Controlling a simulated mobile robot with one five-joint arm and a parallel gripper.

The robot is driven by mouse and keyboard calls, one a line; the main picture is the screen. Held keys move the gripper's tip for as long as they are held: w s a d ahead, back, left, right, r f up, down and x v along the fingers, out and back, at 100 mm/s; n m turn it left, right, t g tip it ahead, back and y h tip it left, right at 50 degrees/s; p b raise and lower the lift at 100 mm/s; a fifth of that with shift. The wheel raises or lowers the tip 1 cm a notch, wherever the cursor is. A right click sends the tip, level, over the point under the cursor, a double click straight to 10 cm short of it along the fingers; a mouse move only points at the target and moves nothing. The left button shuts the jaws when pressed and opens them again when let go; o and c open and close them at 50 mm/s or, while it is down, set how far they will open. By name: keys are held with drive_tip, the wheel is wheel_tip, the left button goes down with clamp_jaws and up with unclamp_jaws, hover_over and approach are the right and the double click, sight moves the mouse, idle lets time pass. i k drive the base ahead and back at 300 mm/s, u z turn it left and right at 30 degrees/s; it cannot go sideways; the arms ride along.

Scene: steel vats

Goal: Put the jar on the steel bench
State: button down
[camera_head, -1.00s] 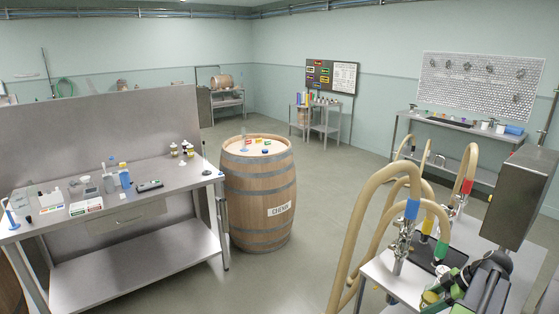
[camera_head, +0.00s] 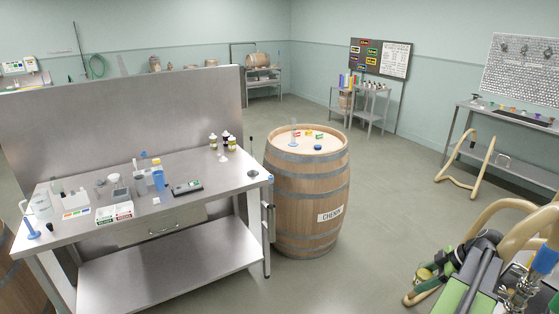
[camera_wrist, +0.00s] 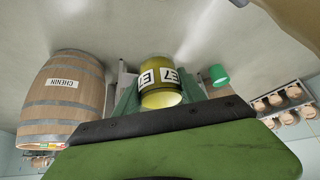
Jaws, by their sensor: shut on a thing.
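The jar (camera_wrist: 163,80), olive-yellow with a white label reading partly "E7", is held between the jaws of my gripper (camera_wrist: 166,92) in the wrist view. Its pale yellow end faces the camera. In the head view the jar (camera_head: 424,276) and my gripper (camera_head: 432,272) are at the lower right, partly hidden by my arm, in the air over the floor. The steel bench (camera_head: 222,182) stands at the left, well apart from the jar. It has a tall back panel, a drawer and a lower shelf.
The bench top holds a blue bottle (camera_head: 158,176), a dark meter (camera_head: 187,188), labelled boxes (camera_head: 114,213) and small bottles (camera_head: 230,143). Its front right top is mostly clear. A CHENIN barrel (camera_head: 308,195) stands right of the bench. Beige hoses (camera_head: 500,212) are at the right. Open floor lies in front.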

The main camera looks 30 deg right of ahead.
sight(215, 183)
drive_tip(key=u, duration=0.2)
drive_tip(key=i, duration=1.3)
drive_tip(key=u, duration=0.35)
drive_tip(key=i, duration=1.65)
drive_tip(key=u, duration=0.2)
